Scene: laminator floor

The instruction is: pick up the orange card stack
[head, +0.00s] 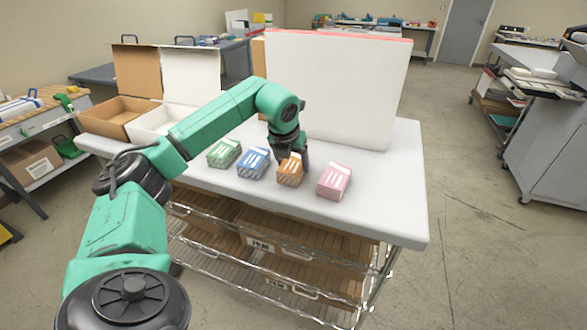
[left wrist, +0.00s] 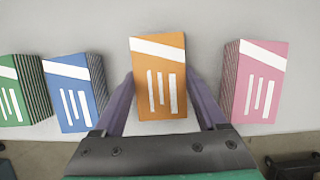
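The orange card stack (head: 290,171) stands on the white table (head: 395,205), between the blue and the pink stacks. In the left wrist view the orange card stack (left wrist: 158,75) sits between the two fingers of my left gripper (left wrist: 160,95). The fingers are spread, one on each side of the stack, and look apart from it by a small gap. In the head view my left gripper (head: 290,155) is right above and behind the orange stack and partly hidden by its own arm. My right gripper is in neither view.
A blue stack (head: 253,163) and a green stack (head: 223,153) stand to the left, a pink stack (head: 334,181) to the right. A large white panel (head: 340,90) stands behind. Open boxes, brown (head: 118,112) and white (head: 155,122), are at the table's left end. The table's right end is clear.

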